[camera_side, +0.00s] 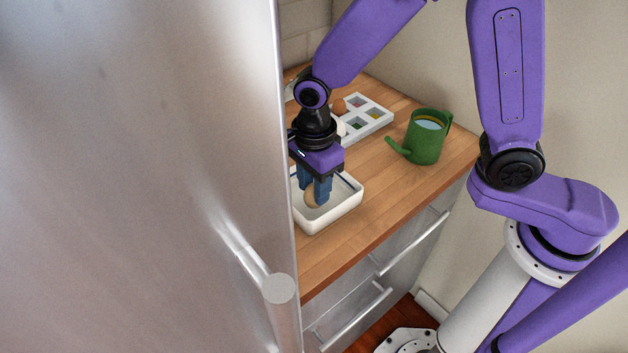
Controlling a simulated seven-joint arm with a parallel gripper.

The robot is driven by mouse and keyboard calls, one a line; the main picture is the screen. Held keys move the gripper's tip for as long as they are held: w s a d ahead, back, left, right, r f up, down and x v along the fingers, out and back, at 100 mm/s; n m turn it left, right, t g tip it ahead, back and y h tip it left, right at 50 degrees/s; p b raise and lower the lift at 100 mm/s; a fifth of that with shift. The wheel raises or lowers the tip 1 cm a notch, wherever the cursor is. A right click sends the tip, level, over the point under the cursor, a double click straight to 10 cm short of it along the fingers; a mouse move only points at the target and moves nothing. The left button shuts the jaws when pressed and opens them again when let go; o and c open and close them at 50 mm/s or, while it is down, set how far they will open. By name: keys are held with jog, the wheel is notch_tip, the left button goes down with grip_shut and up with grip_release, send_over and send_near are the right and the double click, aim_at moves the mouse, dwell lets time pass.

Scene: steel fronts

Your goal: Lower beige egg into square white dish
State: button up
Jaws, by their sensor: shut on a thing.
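The square white dish (336,217) stands on the wooden counter near its front edge, partly cut off by the steel door at its left. My gripper (316,196) points down into the dish and is shut on the beige egg (310,199). The egg is low between the blue fingers, inside the dish's rim. The fingers hide part of it, and I cannot tell whether it touches the dish floor.
A tall steel door (150,180) with a bar handle (280,300) blocks the left. A green watering can (427,137) stands right on the counter (400,188). Steel drawers (400,268) are below.

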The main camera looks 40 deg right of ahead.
jog(key=shift+f, duration=1.15)
dwell(0.6)
jog(key=o, duration=0.8)
jog(key=shift+c, duration=0.2)
notch_tip(320, 180, up, 17)
jog(key=s+d+f+n, duration=0.3)
jog(key=s+d+n, duration=0.6)
jog(key=n, duration=0.6)
jog(key=s+d+f+n, duration=0.3)
jog(key=s+d+n, duration=0.5)
jog(key=n, duration=0.7)
jog(key=shift+s+d+n, duration=0.3)
jog(key=shift+s+d, duration=0.1)
jog(key=shift+s, duration=0.55)
